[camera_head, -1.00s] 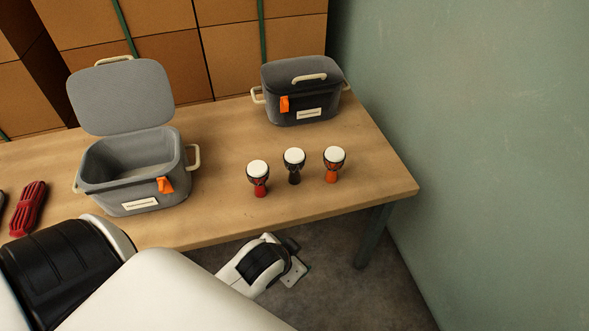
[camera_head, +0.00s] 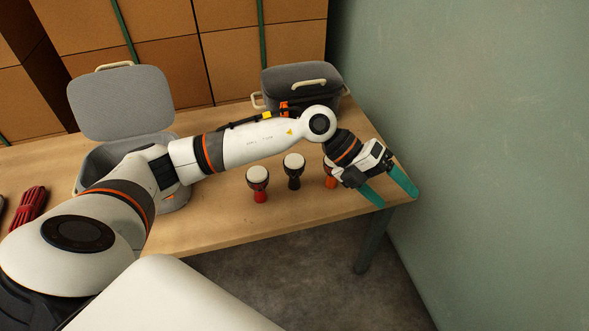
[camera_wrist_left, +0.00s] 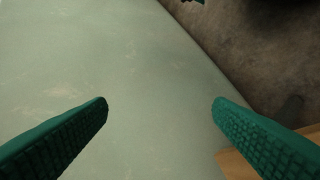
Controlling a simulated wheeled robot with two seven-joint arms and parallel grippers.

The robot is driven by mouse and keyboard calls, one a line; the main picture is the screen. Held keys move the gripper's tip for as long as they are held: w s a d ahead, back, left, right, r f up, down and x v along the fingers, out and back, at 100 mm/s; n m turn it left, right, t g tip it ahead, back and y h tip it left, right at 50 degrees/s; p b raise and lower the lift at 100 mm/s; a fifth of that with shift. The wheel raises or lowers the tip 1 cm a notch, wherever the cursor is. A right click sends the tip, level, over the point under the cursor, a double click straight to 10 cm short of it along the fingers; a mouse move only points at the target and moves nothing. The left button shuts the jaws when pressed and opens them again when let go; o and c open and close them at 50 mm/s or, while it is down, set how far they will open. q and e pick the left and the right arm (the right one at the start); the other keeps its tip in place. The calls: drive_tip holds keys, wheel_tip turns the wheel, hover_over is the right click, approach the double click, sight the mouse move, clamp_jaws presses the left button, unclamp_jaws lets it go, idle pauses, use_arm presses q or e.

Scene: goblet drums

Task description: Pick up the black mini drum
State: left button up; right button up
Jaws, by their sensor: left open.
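The black mini drum (camera_head: 294,172) stands upright on the wooden table in the head view, with a white top and dark body. It is the middle one of three small drums. My left gripper (camera_head: 396,195) is open and empty, to the right of the drums at the table's right end. Its two teal fingers are spread apart. The left wrist view shows the same open gripper (camera_wrist_left: 160,106) with nothing between the fingers and no drum in sight. My right gripper is not in view.
A red drum (camera_head: 257,183) stands left of the black one. An orange-based drum (camera_head: 330,176) stands right, partly hidden by my left wrist. An open grey bin (camera_head: 92,165) and a lidded dark bin (camera_head: 285,78) are on the table (camera_head: 225,215). A green wall (camera_head: 480,130) stands right.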

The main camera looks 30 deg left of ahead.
use_arm(q)
drive_tip(key=w+a+f+y, duration=0.25)
drive_tip(key=a+y, duration=0.45)
drive_tip(key=a, duration=0.6)
wheel_tip(320, 180, up, 2)
drive_tip(key=n+g+y, duration=0.1)
drive_tip(key=n+y, duration=0.1)
drive_tip(key=y, duration=0.2)
hover_over(293, 162)
drive_tip(key=shift+w+d, duration=0.1)
drive_tip(key=shift+d, duration=0.1)
drive_tip(key=f, duration=0.5)
drive_tip(key=shift+a+b, duration=0.3)
drive_tip(key=shift+b, duration=0.1)
drive_tip(key=f, duration=0.6)
drive_tip(key=shift+w+f+b, duration=0.2)
drive_tip(key=shift+f+b, duration=0.05)
drive_tip(key=shift+b, duration=0.15)
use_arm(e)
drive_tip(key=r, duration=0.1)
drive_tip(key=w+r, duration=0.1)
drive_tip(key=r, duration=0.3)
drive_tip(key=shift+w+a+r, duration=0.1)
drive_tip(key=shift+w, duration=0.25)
use_arm(q)
drive_tip(key=c, duration=1.1)
